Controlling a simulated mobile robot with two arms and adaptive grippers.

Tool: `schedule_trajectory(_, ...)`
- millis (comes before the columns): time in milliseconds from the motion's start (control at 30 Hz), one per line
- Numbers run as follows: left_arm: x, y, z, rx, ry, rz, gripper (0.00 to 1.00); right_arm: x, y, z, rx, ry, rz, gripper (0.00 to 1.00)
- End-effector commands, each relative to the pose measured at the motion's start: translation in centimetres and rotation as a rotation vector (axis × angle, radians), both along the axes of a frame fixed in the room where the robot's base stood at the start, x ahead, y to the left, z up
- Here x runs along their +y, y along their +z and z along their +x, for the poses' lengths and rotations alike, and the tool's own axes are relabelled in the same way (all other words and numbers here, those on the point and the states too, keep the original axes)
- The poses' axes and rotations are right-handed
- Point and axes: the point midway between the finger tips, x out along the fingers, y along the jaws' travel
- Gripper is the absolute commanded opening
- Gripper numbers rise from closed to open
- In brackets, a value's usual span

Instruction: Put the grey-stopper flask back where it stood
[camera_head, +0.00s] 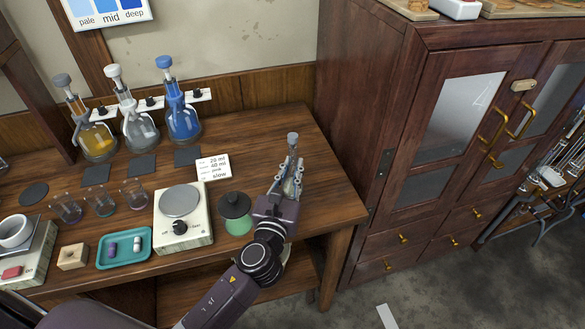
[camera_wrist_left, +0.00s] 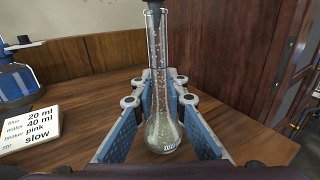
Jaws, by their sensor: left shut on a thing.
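The grey-stopper flask (camera_head: 292,142) is at the right part of the wooden table in the head view, upright or nearly so. My left gripper (camera_head: 288,188) is shut on it. In the left wrist view the clear flask (camera_wrist_left: 160,128) has a long neck and a round bulb between my blue finger pads (camera_wrist_left: 160,100); its dark stopper is cut by the top edge. I cannot tell whether its base touches the table. My right gripper is not in view.
Three dispenser bottles, yellow (camera_head: 97,140), clear (camera_head: 140,128) and blue (camera_head: 183,120), stand at the back. A recipe card (camera_head: 213,168), a hotplate (camera_head: 182,215) and a dark-lidded green jar (camera_head: 236,212) are left of my gripper. A wooden cabinet (camera_head: 400,120) stands right; bare table (camera_head: 262,140) lies behind.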

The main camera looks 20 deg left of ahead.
Motion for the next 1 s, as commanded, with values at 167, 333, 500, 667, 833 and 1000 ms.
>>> schedule_trajectory(167, 0.0, -0.3, 0.0, -0.001, 0.0, 0.001, 0.0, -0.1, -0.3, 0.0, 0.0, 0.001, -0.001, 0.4)
schedule_trajectory(333, 0.0, -0.2, 0.0, 0.0, 0.0, 0.0, 0.3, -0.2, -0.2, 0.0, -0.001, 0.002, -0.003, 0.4)
schedule_trajectory(500, 0.0, -0.2, 0.0, 0.0, 0.0, 0.0, 0.3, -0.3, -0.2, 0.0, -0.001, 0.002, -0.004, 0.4)
schedule_trajectory(667, 0.0, 0.1, 0.0, -0.001, 0.0, 0.0, 0.3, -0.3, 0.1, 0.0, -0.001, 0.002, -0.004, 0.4)
schedule_trajectory(833, -0.1, -0.2, -1.9, 0.002, -0.001, 0.0, 0.3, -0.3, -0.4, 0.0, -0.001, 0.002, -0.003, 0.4)
schedule_trajectory(1000, -0.4, -0.3, -5.4, 0.003, -0.002, 0.0, 0.3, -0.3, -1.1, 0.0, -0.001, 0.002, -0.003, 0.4)
